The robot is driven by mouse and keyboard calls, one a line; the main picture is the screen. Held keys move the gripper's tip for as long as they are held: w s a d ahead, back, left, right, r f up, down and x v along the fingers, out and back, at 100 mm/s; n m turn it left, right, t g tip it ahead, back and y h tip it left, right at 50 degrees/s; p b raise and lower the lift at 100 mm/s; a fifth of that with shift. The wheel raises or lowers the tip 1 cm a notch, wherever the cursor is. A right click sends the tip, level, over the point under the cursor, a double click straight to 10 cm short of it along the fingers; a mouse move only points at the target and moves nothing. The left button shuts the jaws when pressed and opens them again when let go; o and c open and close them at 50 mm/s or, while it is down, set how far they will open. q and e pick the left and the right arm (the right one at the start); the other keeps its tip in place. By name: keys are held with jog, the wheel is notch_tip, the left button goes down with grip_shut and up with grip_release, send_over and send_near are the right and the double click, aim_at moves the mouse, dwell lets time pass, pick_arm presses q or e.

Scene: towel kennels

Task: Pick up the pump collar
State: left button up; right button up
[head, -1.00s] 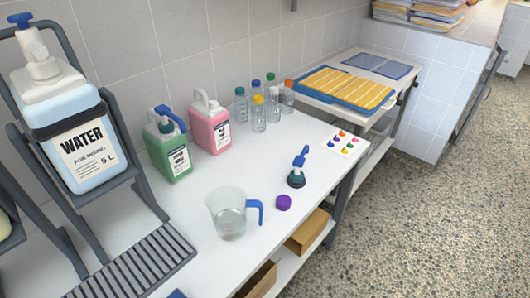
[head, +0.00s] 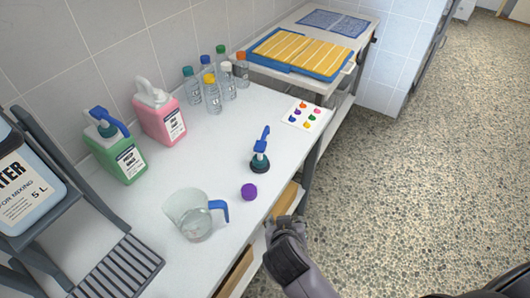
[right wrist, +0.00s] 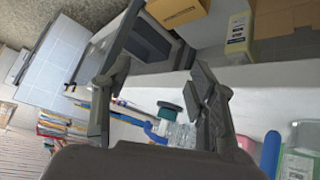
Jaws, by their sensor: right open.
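The pump, with a dark teal collar (head: 259,166) and a blue spout on top, stands upright on the white worktop in the head view, behind a purple cap (head: 249,192). In the right wrist view the teal collar (right wrist: 169,107) shows between and beyond the fingers, with blue near it, partly blurred. My right gripper (head: 283,228) is at the front edge of the worktop, in front of the cap and apart from the pump. In the right wrist view its fingers (right wrist: 160,70) are spread, with nothing between them. My left gripper is out of view.
A clear jug (head: 190,217) with a blue handle stands left of the cap. Green (head: 117,152) and pink (head: 159,113) canisters and several small bottles (head: 212,95) line the wall. A card with coloured dots (head: 298,123) lies right of the pump. Cardboard boxes sit on the shelf below.

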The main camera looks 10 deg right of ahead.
notch_tip(320, 180, up, 4)
jog(key=w+m+t, duration=0.1)
jog(key=w, duration=0.1)
jog(key=m+t+h, duration=0.1)
jog(key=t, duration=0.3)
send_near(260, 152)
jog(key=p+x, duration=0.1)
jog(key=x, duration=0.2)
jog(key=p+x, duration=0.1)
jog(key=x, duration=0.2)
jog(key=shift+s+f, duration=0.25)
jog(key=shift+f, duration=0.1)
jog(key=shift+w+d+f, duration=0.15)
jog(key=shift+w+f, duration=0.1)
jog(key=shift+w, duration=0.2)
jog(key=shift+w+p, duration=0.25)
jog(key=shift+p, duration=0.05)
jog(key=p+x, duration=0.1)
jog(key=x, duration=0.3)
jog(key=shift+w, duration=0.15)
jog(key=shift+w+d+f, duration=0.1)
jog(key=shift+w, duration=0.1)
jog(key=shift+c, duration=0.4)
